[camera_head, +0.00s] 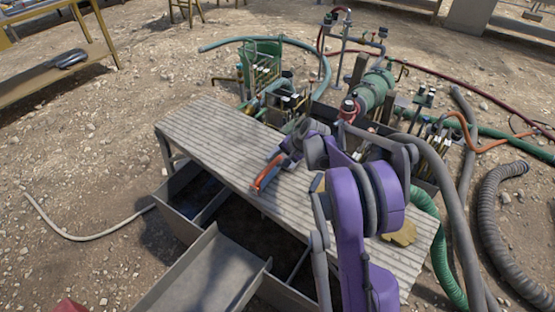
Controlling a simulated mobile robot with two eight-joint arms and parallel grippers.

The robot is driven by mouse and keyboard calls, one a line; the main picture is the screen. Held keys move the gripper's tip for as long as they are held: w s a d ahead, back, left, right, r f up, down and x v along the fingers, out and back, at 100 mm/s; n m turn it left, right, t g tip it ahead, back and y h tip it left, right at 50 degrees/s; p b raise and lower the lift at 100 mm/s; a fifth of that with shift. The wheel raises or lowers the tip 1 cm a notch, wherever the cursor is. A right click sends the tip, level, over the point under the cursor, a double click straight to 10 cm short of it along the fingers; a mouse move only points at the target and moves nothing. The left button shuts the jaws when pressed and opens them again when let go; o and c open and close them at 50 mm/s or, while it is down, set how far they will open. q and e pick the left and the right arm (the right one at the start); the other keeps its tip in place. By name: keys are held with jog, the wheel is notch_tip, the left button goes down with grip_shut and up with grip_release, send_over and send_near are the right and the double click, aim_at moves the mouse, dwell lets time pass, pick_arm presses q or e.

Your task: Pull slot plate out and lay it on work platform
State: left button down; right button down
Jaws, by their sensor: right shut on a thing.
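My right arm, purple and grey, rises from the bottom right and bends over the work platform (212,128), a long light-grey slatted top. My right gripper (304,130) is at the end of this arm, above the platform's far side. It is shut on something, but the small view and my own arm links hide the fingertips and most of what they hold. I cannot clearly pick out the slot plate. My left gripper does not show.
An orange-red handled tool (267,173) lies on the platform, with tan gloves (402,232) at its right end. Open grey tank compartments (182,218) lie in front. Green machinery (376,88), pipes and a ribbed hose (491,205) crowd behind and right. The platform's left end is clear.

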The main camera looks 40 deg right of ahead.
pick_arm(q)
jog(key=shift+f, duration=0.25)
pick_arm(e)
jog(key=shift+f, duration=0.4)
jog(key=c, duration=0.7)
grip_release()
jog(key=shift+o, duration=0.4)
jog(key=shift+f, duration=0.1)
pick_arm(q)
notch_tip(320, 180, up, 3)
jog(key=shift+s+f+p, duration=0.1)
jog(key=shift+p, duration=0.9)
pick_arm(e)
jog(key=v, duration=1.1)
jog(key=shift+a, duration=0.15)
